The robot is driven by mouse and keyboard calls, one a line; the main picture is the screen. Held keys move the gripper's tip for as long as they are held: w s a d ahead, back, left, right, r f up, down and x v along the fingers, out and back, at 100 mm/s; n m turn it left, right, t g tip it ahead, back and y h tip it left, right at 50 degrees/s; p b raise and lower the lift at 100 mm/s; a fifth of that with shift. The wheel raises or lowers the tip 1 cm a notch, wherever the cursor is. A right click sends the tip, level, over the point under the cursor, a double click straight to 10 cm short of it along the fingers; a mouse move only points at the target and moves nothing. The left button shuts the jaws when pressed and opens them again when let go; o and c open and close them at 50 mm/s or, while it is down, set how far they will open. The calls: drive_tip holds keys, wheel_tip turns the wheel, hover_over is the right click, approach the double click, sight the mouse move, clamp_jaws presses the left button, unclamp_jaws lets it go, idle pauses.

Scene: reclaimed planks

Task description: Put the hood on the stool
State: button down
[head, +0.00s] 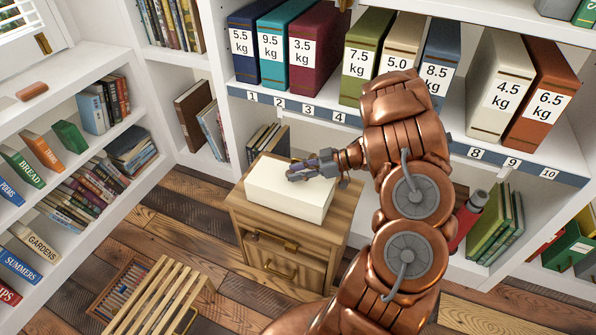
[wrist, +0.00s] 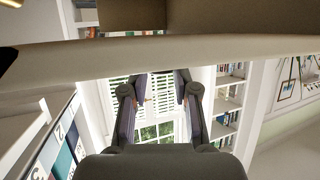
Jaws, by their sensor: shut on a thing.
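A cream, box-shaped block (head: 288,192), the thing that best fits the hood, is at the top of a wooden cabinet (head: 285,236) in the head view. I cannot tell whether it rests there or hangs just above. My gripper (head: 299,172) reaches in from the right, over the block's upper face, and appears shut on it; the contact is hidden. In the wrist view my gripper's fingertips (wrist: 167,77) lie near a broad pale band, probably the block (wrist: 230,56). A low slatted wooden piece (head: 158,298), likely the stool, stands on the floor at lower left.
Binders with weight labels (head: 301,50) line the numbered shelf (head: 330,113) behind my arm. A bookcase (head: 75,150) stands at left. A red cylinder (head: 468,222) is right of my arm. Some plank floor (head: 185,230) is clear between the cabinet and bookcase.

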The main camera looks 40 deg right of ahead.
drive_tip(key=c, duration=0.8)
unclamp_jaws()
drive_tip(key=shift+v, duration=3.8)
drive_tip(key=shift+a, duration=0.15)
